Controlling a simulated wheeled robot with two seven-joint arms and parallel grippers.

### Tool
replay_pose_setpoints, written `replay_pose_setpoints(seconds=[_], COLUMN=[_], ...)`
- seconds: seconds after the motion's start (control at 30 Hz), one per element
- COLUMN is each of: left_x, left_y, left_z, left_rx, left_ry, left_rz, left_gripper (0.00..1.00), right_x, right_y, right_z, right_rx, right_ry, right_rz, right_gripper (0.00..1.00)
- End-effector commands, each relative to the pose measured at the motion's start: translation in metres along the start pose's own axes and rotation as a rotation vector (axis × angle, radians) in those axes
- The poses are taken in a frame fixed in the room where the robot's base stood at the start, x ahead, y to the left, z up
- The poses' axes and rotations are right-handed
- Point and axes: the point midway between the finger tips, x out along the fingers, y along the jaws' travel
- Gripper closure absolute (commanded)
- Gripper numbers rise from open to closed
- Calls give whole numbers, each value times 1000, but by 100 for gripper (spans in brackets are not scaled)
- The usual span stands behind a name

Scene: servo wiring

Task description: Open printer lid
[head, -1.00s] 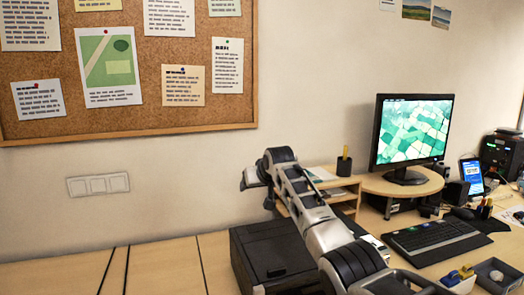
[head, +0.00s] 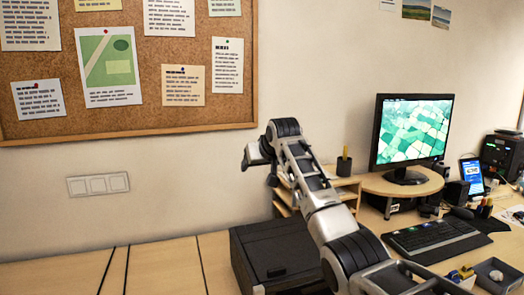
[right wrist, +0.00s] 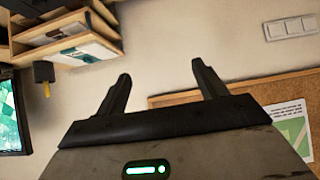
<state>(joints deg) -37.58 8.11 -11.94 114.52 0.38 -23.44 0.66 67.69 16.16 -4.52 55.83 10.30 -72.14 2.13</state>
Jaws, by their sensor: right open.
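The black printer (head: 272,256) sits on the desk at the bottom middle of the head view. Its top looks flat and closed, and my right arm hides its right part. My right gripper (head: 247,160) is raised above the printer's back edge, in front of the wall and apart from the printer. In the right wrist view the two dark fingers of this gripper (right wrist: 161,78) are spread with nothing between them. The printer does not show in that view. My left gripper is not in view.
A wooden shelf organizer (head: 343,187) with a pen cup (head: 344,165) stands right of the printer, close behind my right arm. A monitor (head: 411,135) and keyboard (head: 436,238) are farther right. The desk (head: 165,268) left of the printer is clear. A cork board (head: 200,112) hangs above.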

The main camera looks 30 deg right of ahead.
Motion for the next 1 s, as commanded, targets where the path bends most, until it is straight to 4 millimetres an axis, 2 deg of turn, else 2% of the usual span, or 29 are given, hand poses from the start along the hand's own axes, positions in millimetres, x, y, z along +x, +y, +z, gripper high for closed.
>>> replay_pose_setpoints(seconds=[0.6, 1.0], left_x=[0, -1], left_y=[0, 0], left_z=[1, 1], left_rx=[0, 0], left_ry=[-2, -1], left_rz=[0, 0], left_gripper=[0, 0], right_x=[-35, -37], right_y=[0, 0], right_z=[-25, -27], right_rx=[0, 0], right_ry=[2, 1], right_rz=[0, 0], right_gripper=[29, 29])
